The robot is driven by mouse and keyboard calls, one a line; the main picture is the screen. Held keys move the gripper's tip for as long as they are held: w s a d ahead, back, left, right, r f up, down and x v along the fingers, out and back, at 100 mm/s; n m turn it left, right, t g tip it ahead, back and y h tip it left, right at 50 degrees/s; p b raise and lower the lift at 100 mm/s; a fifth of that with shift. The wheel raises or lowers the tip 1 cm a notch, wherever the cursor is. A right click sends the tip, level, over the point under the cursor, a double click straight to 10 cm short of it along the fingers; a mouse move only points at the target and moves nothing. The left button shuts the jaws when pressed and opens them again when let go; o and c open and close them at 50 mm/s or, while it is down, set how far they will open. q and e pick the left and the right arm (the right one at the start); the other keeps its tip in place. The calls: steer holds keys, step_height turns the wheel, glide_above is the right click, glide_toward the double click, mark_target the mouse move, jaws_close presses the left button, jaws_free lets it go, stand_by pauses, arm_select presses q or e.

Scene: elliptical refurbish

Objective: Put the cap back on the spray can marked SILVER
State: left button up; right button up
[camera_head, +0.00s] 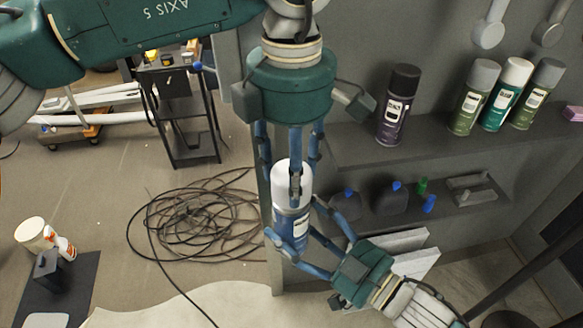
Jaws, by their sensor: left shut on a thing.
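A blue spray can (291,232) with a pale label stands roughly upright in mid-picture; its lettering is too small to read. A whitish cap (281,177) is at its top; I cannot tell whether it is fully seated. My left gripper (294,190) comes down from above, its blue fingers shut on the cap. My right gripper (299,246) comes in from the lower right, its fingers around the can's lower body, closed on it. The fingers hide parts of the cap and can.
A dark-capped can (398,106) and several other spray cans (508,95) stand on the upper shelf (350,150) at right. Small dark bottles (392,197) sit on the lower shelf. Coiled cable (196,222) lies on the floor at left, near a black cart (180,115).

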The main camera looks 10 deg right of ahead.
arm_select(q)
steer(key=shift+f, duration=0.7)
steer(key=o, duration=0.8)
steer(key=shift+r, duration=0.1)
step_height(320, 180, up, 12)
steer(key=shift+f, duration=0.1)
stand_by(0.5)
